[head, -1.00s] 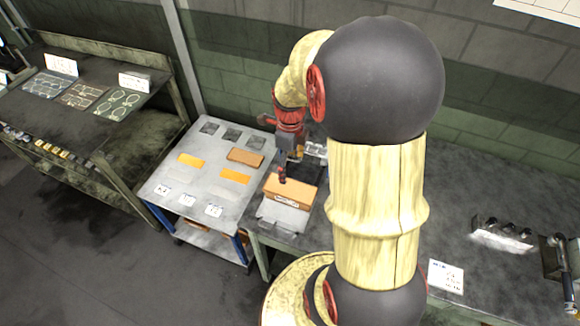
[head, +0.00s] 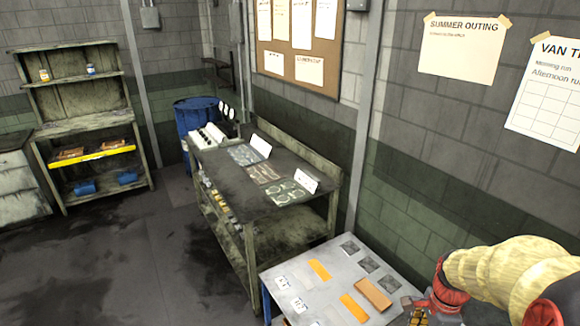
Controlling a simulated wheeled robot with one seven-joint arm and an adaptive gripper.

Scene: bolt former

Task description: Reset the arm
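My arm (head: 505,275) shows at the lower right corner, with cream-coloured links and red joints. Its red wrist part (head: 446,290) hangs over the right edge of a grey-topped cart. The fingers of my gripper lie below the picture's bottom edge, so I cannot see whether they hold anything.
The cart top (head: 325,286) bears orange plates (head: 320,270), dark squares and a brown block (head: 373,294). Behind it stands a dark workbench (head: 215,165) with cards and outlined mats. A blue barrel (head: 190,112) and a shelf unit (head: 85,125) are farther back. Open floor (head: 130,260) lies left.

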